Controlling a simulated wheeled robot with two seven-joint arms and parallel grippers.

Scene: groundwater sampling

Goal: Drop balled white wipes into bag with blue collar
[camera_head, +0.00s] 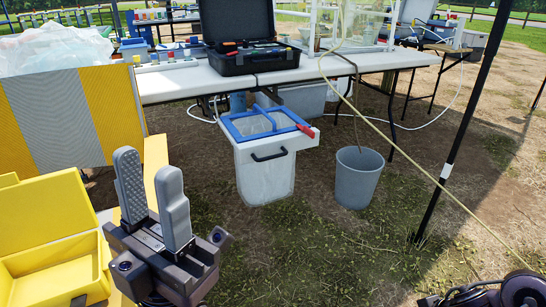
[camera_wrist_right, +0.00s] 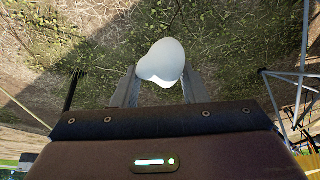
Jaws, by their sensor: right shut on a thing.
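The white bag (camera_head: 265,178) with the blue collar (camera_head: 232,131) stands on the ground in front of the table. The collar frames its open top, a red handle sits at its right corner, and a dark handle is on its front. My left gripper (camera_head: 148,163) is at the lower left, empty, its two grey fingers apart, nearer than the bag and to its left. In the right wrist view my right gripper (camera_wrist_right: 160,80) is shut on a balled white wipe (camera_wrist_right: 163,60), held above grass and dirt. The wipe and right fingers do not show in the head view.
A grey bucket (camera_head: 357,180) stands right of the bag. A white table (camera_head: 200,80) with an open black case (camera_head: 250,62) is behind. A yellow box (camera_head: 50,245) is at left. A dark pole (camera_head: 462,130) and a slanting hose (camera_head: 430,160) cross the right side.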

